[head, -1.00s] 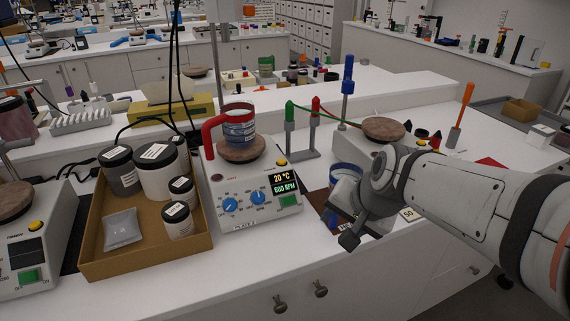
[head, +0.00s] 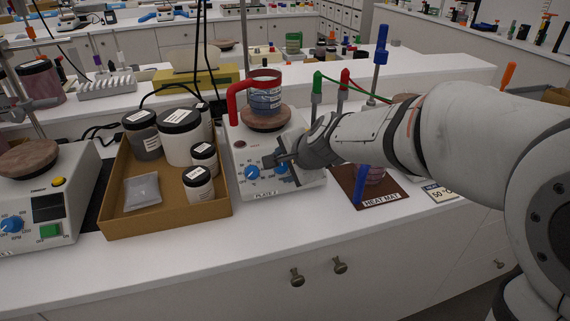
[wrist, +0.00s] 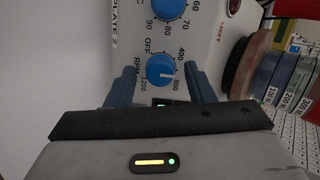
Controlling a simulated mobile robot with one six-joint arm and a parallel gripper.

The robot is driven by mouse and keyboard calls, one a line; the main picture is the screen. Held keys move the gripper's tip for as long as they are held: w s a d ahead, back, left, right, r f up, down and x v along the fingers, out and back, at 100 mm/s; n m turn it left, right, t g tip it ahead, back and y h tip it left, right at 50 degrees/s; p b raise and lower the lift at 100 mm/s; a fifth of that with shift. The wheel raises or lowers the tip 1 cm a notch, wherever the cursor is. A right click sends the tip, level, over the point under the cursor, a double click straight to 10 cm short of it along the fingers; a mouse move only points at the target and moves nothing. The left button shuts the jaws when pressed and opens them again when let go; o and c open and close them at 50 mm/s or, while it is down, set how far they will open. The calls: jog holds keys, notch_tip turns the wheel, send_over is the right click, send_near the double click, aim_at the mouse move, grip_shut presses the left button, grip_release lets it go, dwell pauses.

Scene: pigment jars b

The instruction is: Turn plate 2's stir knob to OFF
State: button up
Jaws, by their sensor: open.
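Plate 2 (head: 236,160) is a white hotplate with a red-handled glass beaker (head: 265,97) of blue content on its round top. Its stir knob (wrist: 160,70), blue and marked RPM, shows in the wrist view with its white pointer between 400 and 800, away from OFF. My gripper (wrist: 163,77) is open, its two fingers on either side of that knob in the picture. I cannot tell whether they touch it. In the head view my gripper (head: 283,159) covers the display and part of the stir knob (head: 281,169).
The other blue knob, marked °C (head: 252,172), is close beside the stir knob. A cardboard tray (head: 160,227) of jars stands left of plate 2. A brown heat mat (head: 390,192) lies to its right. Another hotplate (head: 65,215) stands at far left.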

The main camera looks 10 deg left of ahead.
jog(key=shift+c, duration=0.3)
jog(key=c, duration=0.9)
jog(key=shift+s+a, duration=0.1)
jog(key=shift+c, duration=0.2)
